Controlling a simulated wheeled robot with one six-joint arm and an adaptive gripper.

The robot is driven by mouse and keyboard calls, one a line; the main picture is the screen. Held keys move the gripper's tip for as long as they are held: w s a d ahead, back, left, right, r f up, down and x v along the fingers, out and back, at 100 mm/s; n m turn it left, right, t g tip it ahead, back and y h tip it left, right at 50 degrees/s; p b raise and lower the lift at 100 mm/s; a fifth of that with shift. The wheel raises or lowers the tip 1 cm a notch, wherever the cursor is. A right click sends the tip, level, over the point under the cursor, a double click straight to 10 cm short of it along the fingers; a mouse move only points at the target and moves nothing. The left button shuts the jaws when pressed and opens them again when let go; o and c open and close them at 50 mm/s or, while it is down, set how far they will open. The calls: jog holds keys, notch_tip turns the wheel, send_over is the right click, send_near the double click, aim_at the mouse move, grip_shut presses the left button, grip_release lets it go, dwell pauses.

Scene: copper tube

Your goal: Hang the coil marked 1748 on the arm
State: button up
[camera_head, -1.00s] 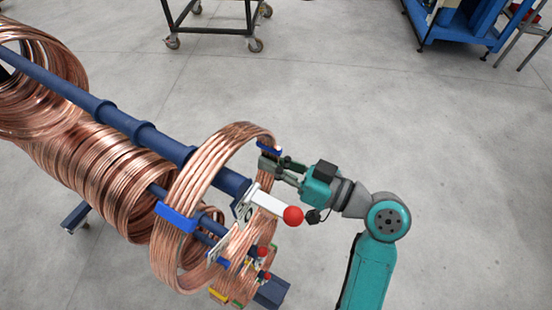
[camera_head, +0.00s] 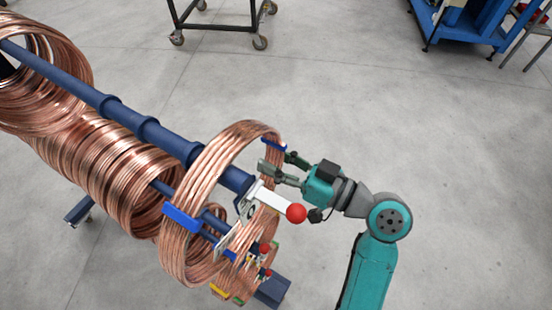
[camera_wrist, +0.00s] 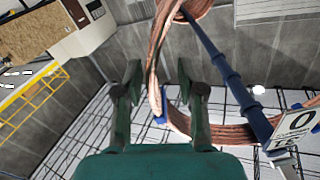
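A copper coil (camera_head: 191,247) with blue bands hangs as a loop around the upper dark blue arm (camera_head: 235,180), near its end with the white bar and red ball (camera_head: 296,213). No 1748 marking is readable. My gripper (camera_head: 275,161) is at the coil's upper right side, its fingers spread. In the wrist view the two fingers (camera_wrist: 158,75) stand apart with the coil's copper strands (camera_wrist: 153,88) between them, seemingly free of both. The arm (camera_wrist: 228,75) runs through the loop there. Whether the coil's weight rests fully on the arm is hard to tell.
More copper coils (camera_head: 110,170) sit further left on the rack, another (camera_head: 45,65) at upper left. A plate with a 0 (camera_wrist: 297,122) is at the arm's end. A dark wheeled cart (camera_head: 222,27) and blue machine (camera_head: 470,25) stand behind. The floor to the right is clear.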

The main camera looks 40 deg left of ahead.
jog(key=shift+d, duration=0.1)
jog(key=w+d, duration=0.2)
jog(key=d, duration=0.9)
jog(key=shift+d, duration=0.35)
